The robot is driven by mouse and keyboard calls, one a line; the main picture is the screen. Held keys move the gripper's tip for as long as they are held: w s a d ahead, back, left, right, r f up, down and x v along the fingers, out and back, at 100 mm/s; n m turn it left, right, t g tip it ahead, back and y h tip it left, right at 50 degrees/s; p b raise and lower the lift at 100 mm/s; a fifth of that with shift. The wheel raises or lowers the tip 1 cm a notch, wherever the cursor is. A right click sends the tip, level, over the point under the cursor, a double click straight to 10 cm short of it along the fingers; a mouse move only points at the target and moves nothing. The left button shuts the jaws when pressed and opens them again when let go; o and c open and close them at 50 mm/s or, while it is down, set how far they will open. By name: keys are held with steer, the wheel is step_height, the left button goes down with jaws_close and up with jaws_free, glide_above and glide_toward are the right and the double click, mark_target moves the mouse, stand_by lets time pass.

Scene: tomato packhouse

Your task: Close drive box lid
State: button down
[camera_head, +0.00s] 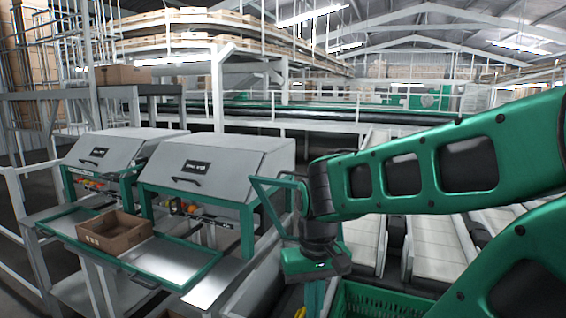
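Two grey machine boxes stand at the left, each with a sloped lid bearing a dark label and a black handle. The nearer lid (222,166) and the farther lid (112,152) both rest over their boxes, with gaps showing tomatoes below the front edges. I cannot tell which, if either, is the drive box. My gripper (314,296) hangs downward right of the nearer box, apart from its lid. Its fingertips are small and partly cut off by the picture's bottom edge, so their opening is unclear.
An open cardboard box (115,232) sits on the green-framed tray before the machines. A green crate (385,301) is below my arm. White conveyor lanes (363,238) run behind it.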

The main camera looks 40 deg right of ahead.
steer(key=shift+w+a, duration=0.15)
steer(key=shift+w, duration=0.25)
steer(key=w+d+r+m+t+h, duration=0.1)
steer(key=w+d+r+m+h, duration=0.1)
steer(key=w+d+r, duration=0.75)
steer(key=w+d+r+m+t+h, duration=0.1)
steer(key=w+d+r+m+h, duration=0.2)
steer(key=w+r, duration=0.7)
steer(key=w+d+r+m+t+h, duration=0.15)
steer(key=w+d+r, duration=0.5)
steer(key=r, duration=0.75)
steer(key=shift+m+g, duration=0.25)
steer(key=shift+g, duration=0.1)
steer(key=d+f, duration=0.1)
steer(key=f, duration=0.2)
steer(key=d+f, duration=0.2)
steer(key=f, duration=0.1)
steer(key=d+f, duration=0.1)
steer(key=f, duration=0.3)
steer(key=shift+s+d, duration=0.2)
steer(key=shift+d, duration=0.15)
steer(key=shift+s+a+f, duration=0.1)
steer(key=shift+a+f, duration=0.25)
steer(key=shift+f, duration=0.15)
